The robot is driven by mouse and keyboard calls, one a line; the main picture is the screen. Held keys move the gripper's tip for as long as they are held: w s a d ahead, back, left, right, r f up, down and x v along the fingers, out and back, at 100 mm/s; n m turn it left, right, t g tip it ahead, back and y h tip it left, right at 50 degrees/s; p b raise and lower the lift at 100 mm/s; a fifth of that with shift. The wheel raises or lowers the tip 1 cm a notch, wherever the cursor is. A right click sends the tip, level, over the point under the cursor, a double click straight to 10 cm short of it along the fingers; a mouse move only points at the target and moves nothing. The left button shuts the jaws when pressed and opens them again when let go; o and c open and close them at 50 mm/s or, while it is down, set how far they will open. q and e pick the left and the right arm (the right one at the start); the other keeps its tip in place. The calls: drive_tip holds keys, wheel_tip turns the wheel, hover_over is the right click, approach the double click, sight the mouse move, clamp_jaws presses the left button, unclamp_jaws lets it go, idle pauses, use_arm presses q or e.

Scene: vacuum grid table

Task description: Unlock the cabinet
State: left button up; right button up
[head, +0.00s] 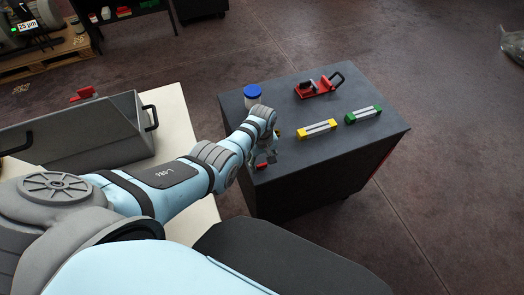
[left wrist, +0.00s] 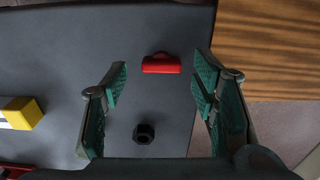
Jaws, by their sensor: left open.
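The dark grey cabinet (head: 340,148) stands right of centre in the head view, with small items on its flat top. My left gripper (head: 266,158) is over the top's near left edge, fingers pointing down. In the left wrist view my left gripper (left wrist: 160,76) is open and empty, with green pads on both fingers. A small red piece (left wrist: 161,65) lies on the grey top between and just beyond the fingertips; it also shows in the head view (head: 262,166). A small black hexagonal piece (left wrist: 144,133) lies between the fingers. I see no clear lock.
On the cabinet top are a blue-lidded jar (head: 252,94), a red clamp-like tool (head: 318,86), a yellow-ended bar (head: 317,128) and a green-ended bar (head: 363,115). A grey bin (head: 105,135) stands on a pale table (head: 172,110) at left. Floor right of the cabinet is clear.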

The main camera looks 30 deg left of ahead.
sight(262, 165)
use_arm(q)
wheel_tip(262, 165, up, 11)
drive_tip(key=shift+s+f, duration=0.1)
drive_tip(key=shift+f, duration=0.05)
idle(0.4)
